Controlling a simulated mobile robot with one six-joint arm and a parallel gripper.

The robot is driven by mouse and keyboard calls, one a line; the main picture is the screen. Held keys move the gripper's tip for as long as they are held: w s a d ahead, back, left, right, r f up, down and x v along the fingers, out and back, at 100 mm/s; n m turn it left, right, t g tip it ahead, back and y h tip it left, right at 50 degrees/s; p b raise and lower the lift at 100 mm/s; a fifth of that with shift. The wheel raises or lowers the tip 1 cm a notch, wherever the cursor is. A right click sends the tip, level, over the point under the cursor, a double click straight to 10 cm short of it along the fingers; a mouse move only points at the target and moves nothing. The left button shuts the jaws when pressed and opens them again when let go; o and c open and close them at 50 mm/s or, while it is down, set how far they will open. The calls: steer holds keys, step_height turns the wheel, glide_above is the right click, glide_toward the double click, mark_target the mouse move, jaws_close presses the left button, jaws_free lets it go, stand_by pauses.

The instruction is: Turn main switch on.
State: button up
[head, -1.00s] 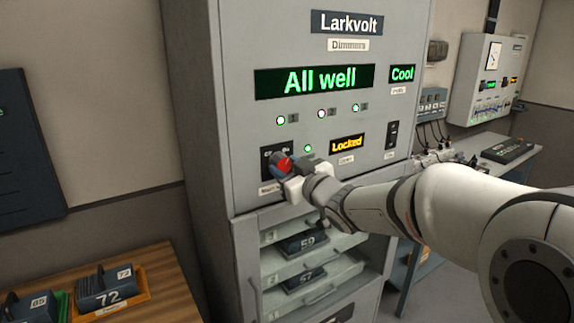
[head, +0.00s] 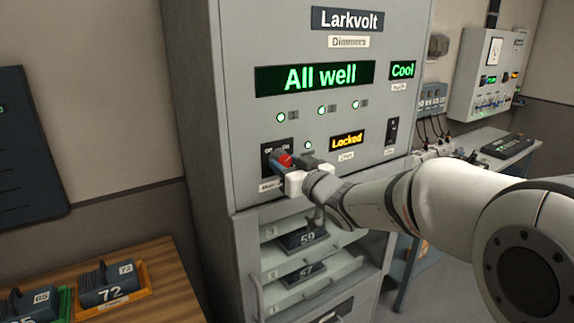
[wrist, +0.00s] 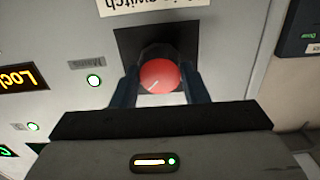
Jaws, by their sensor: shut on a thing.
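The main switch is a round red knob (head: 284,160) on a dark square plate (head: 269,151) on the grey dimmer cabinet's front. In the wrist view the red knob (wrist: 160,76) sits between my two dark fingers, with a short pale mark on its face pointing to the lower left. A label reading "switch" (wrist: 150,4) is upside down at the top edge there. My gripper (head: 291,172) is shut on the knob from the front. Part of the plate's lettering is hidden by the gripper.
The cabinet displays read "All well" (head: 315,77), "Cool" (head: 402,70) and "Locked" (head: 347,140). Several small green lamps are lit. A black rocker switch (head: 392,131) is to the right. Drawers (head: 308,240) are below. A wooden table (head: 170,280) with numbered modules stands at lower left.

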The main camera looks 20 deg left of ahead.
steer(key=o, duration=1)
steer(key=shift+c, duration=0.2)
steer(key=b+v, duration=0.1)
steer(key=v, duration=0.7)
steer(key=shift+b, duration=0.35)
steer(key=s+d+f+m+h, duration=0.1)
steer(key=d+f+m+h, duration=0.2)
steer(key=d, duration=0.4)
steer(key=s+d+f+m+h, duration=0.1)
steer(key=d+f+m+h, duration=0.15)
steer(key=d+h, duration=0.4)
steer(key=s+d+f+m+h, duration=0.1)
steer(key=d+f+m+h, duration=0.15)
steer(key=d, duration=0.55)
steer(key=s+d+f+m+g, duration=0.1)
steer(key=s+d+f+g, duration=0.3)
steer(key=s, duration=0.5)
steer(key=s+d+f+g+h, duration=0.1)
steer(key=s+d+f+g, duration=0.2)
steer(key=s, duration=0.7)
steer(key=shift+s+d+f+m+g+h, duration=0.3)
steer(key=shift+d+f+m+g, duration=0.1)
steer(key=shift+f+g, duration=0.5)
